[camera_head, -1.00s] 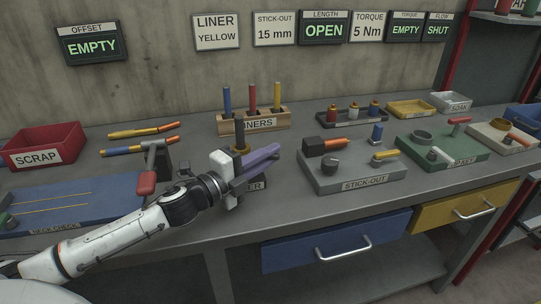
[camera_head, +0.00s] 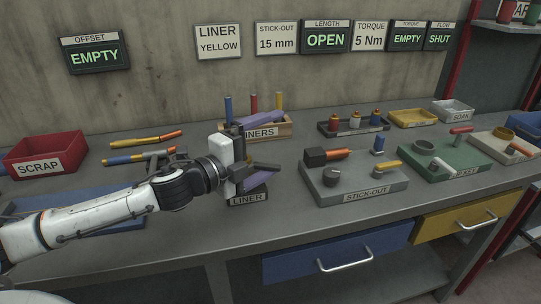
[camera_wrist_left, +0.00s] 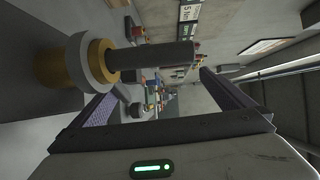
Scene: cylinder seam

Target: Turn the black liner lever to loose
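The black liner lever (camera_wrist_left: 160,57) stands out from a brass and white hub (camera_wrist_left: 92,62) in the left wrist view. With that view turned on its side, the lever looks upright. My left gripper (camera_wrist_left: 155,105) is open, its two purple fingers spread wide on either side, with no contact on the lever visible. In the head view my left gripper (camera_head: 262,150) is above the LINER label (camera_head: 248,198) and hides most of the lever and its hub. I cannot read any loose or tight marking. My right gripper is not in view.
The liner rack (camera_head: 284,128) with several coloured sticks stands close behind my gripper. The grey STICK-OUT block (camera_head: 350,188) is to the right. A red SCRAP bin (camera_head: 45,152) and loose coloured sticks are at the left. Bare bench lies in front of the LINER label.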

